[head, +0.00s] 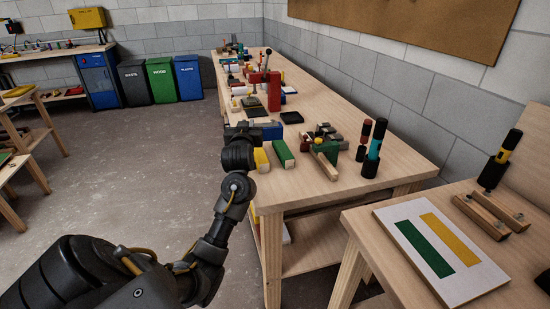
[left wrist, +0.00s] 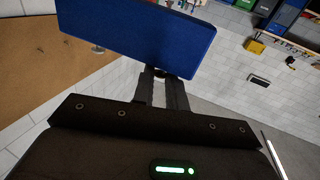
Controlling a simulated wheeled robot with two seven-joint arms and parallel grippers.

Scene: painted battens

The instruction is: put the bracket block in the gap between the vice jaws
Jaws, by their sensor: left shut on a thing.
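My left gripper (head: 246,132) is over the near left edge of the long workbench. It is shut on a blue block (left wrist: 138,36), which fills the top of the left wrist view in front of the fingers (left wrist: 164,85). A blue face (head: 271,131) shows just beyond the gripper in the head view. A red upright piece with a dark handle (head: 273,94), which looks like a vice, stands further back on the bench. Its jaw gap cannot be made out. I cannot tell for sure whether the blue block is the bracket block. My right gripper is not in view.
A yellow batten (head: 261,160) and a green batten (head: 283,153) lie beside the gripper. A green and wooden piece (head: 326,157) and dark upright tools (head: 373,150) stand to the right. A white board with green and yellow strips (head: 404,222) lies on the nearer table.

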